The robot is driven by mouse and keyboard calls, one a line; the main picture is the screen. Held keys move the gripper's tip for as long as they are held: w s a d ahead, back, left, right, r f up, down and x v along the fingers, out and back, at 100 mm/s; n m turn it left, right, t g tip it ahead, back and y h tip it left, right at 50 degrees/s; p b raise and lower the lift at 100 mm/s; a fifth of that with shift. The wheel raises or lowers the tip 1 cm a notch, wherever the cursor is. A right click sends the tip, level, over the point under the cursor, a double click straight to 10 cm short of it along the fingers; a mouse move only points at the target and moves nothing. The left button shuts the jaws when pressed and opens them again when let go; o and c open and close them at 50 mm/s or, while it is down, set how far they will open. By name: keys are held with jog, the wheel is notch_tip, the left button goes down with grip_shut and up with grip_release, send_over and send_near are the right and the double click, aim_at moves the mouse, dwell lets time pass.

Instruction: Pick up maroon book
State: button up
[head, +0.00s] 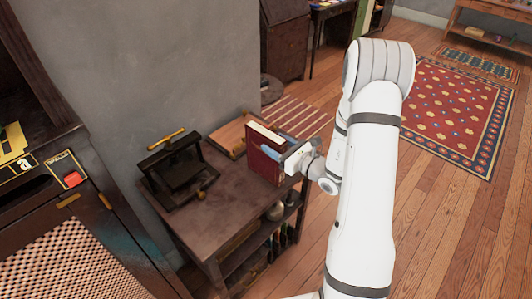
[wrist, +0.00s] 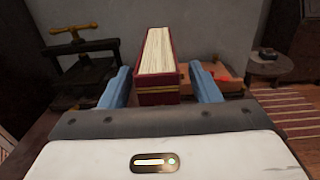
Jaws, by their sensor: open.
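The maroon book (head: 264,155) stands upright near the right end of a dark wooden side table (head: 222,207). In the wrist view the book (wrist: 157,98) shows its pale page edges on top and a gold line across its maroon cover. My gripper (head: 280,149) is at the book's right side in the head view. In the wrist view the blue fingers of my gripper (wrist: 160,88) are open, one on each side of the book, with a gap visible on both sides. The lower part of the book is hidden behind my gripper in the wrist view.
A black press with a brass handle (head: 178,172) stands left of the book on the table. A flat wooden box (head: 228,136) lies behind the book by the wall. A dark cabinet (head: 70,210) stands at the left. Open floor lies to the right.

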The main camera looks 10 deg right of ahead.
jog(key=shift+w+a, duration=0.35)
jog(key=shift+w, duration=0.1)
jog(key=shift+c, duration=0.6)
grip_shut()
jog(key=shift+r, duration=0.1)
dwell(0.5)
